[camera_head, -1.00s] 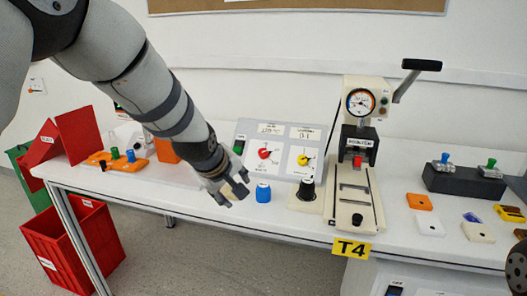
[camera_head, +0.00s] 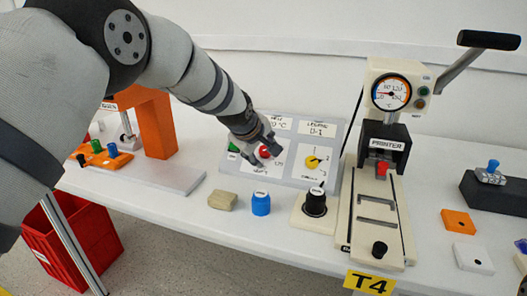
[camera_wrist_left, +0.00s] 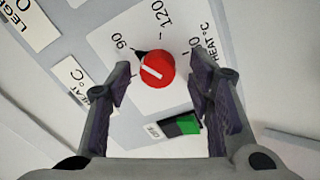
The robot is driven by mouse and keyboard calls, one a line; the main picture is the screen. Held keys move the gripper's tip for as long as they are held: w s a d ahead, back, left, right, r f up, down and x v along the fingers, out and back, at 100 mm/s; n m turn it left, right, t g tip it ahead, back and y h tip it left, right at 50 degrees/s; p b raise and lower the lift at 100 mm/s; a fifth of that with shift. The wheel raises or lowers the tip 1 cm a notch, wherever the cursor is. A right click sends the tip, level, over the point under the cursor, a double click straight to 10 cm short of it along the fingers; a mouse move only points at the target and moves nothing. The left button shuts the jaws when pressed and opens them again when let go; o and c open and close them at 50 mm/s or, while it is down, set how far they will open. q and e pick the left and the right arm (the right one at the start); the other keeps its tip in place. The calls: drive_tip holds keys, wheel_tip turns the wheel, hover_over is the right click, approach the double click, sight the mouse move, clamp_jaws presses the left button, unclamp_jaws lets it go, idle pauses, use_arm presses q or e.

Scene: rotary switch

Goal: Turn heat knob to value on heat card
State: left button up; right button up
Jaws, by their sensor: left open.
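The red heat knob (camera_head: 265,152) is on the sloped grey panel (camera_head: 333,140), partly hidden by my left gripper (camera_head: 259,153) in the head view. In the left wrist view the knob (camera_wrist_left: 157,70) lies between the open fingers of my left gripper (camera_wrist_left: 160,72), with gaps on both sides. Its black pointer (camera_wrist_left: 139,53) points close to the 90 mark; 120 is further along the dial. The heat card (camera_head: 279,122) is partly covered by my gripper; in the wrist view a finger covers part of the card (camera_wrist_left: 72,82), and its value is not readable. My right gripper is not in view.
A green and black switch (camera_wrist_left: 182,125) is close below the knob. A yellow knob (camera_head: 312,161) is to its right on the panel. A tan block (camera_head: 222,200), a blue knob-like piece (camera_head: 261,204) and a black knob (camera_head: 315,202) stand in front.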

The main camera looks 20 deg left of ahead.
use_arm(q)
drive_tip(key=shift+w, duration=0.15)
drive_tip(key=shift+c, duration=0.2)
clamp_jaws()
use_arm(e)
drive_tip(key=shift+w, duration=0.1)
